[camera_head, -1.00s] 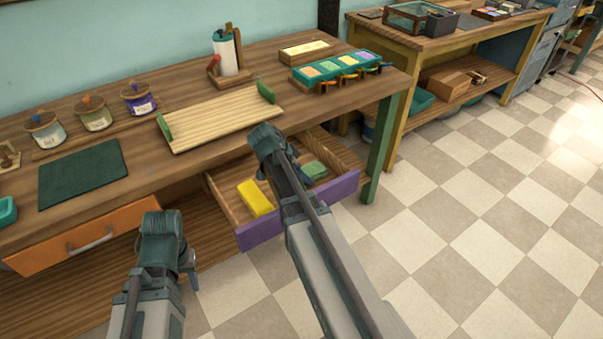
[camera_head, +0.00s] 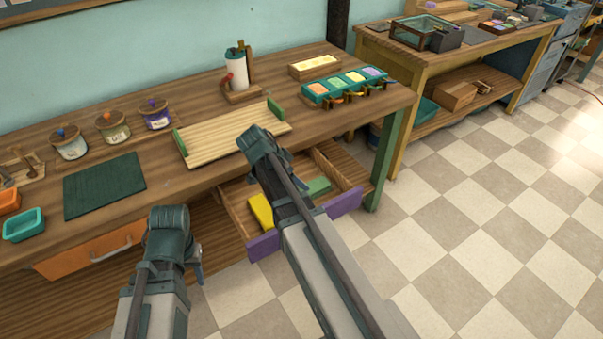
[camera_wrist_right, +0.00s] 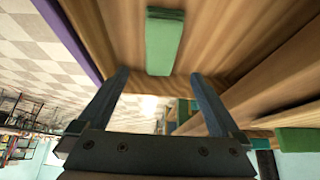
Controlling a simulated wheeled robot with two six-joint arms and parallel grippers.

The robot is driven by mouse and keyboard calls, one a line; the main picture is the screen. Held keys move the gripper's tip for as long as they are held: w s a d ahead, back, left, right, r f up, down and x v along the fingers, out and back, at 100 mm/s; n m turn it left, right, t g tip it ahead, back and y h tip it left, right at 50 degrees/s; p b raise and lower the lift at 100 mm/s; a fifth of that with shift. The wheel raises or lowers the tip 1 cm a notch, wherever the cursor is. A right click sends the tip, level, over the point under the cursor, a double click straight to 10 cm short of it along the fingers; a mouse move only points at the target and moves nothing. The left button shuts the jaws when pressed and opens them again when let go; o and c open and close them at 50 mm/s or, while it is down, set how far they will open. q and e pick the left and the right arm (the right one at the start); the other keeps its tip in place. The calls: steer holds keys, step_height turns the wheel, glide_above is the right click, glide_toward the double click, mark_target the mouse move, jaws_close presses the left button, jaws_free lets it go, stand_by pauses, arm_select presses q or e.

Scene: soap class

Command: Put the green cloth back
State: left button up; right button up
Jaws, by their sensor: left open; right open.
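The green cloth (camera_head: 318,186), a flat folded block, lies in the right part of the open purple-fronted drawer (camera_head: 345,202). It also shows in the right wrist view (camera_wrist_right: 164,42), just beyond the tips of my right gripper (camera_wrist_right: 160,76), which is open with nothing between its fingers. In the head view my right forearm covers part of the drawer and hides that gripper. A yellow block (camera_head: 261,212) lies in the drawer's left part. My left gripper (camera_head: 197,265) hangs low in front of the bench, mostly hidden behind its own wrist, apart from the drawer.
On the bench stand a wooden board with green ends (camera_head: 228,134), a dark green mat (camera_head: 104,186), several lidded jars, a paper-roll-like holder (camera_head: 236,72) and a teal tray of coloured blocks (camera_head: 345,85). An orange drawer (camera_head: 92,250) is at left. The floor at right is clear.

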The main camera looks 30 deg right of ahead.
arm_select(q)
step_height(320, 180, up, 2)
steer(key=shift+r+p, duration=0.15)
steer(key=shift+p, duration=0.6)
arm_select(e)
steer(key=v, duration=0.2)
steer(key=shift+a+r, duration=0.15)
steer(key=shift+r, duration=0.15)
arm_select(q)
step_height(320, 180, up, 9)
steer(key=p, duration=0.9)
arm_select(e)
steer(key=s+a+r+n+y, duration=0.2)
steer(key=s+a+r+n, duration=0.1)
steer(key=s+a+n, duration=0.5)
steer(key=s+a+r+n+y, duration=0.3)
steer(key=s+a+n, duration=0.5)
steer(key=a+n, duration=0.5)
steer(key=shift+a+g, duration=0.3)
steer(key=shift+a, duration=0.9)
steer(key=shift+s, duration=0.1)
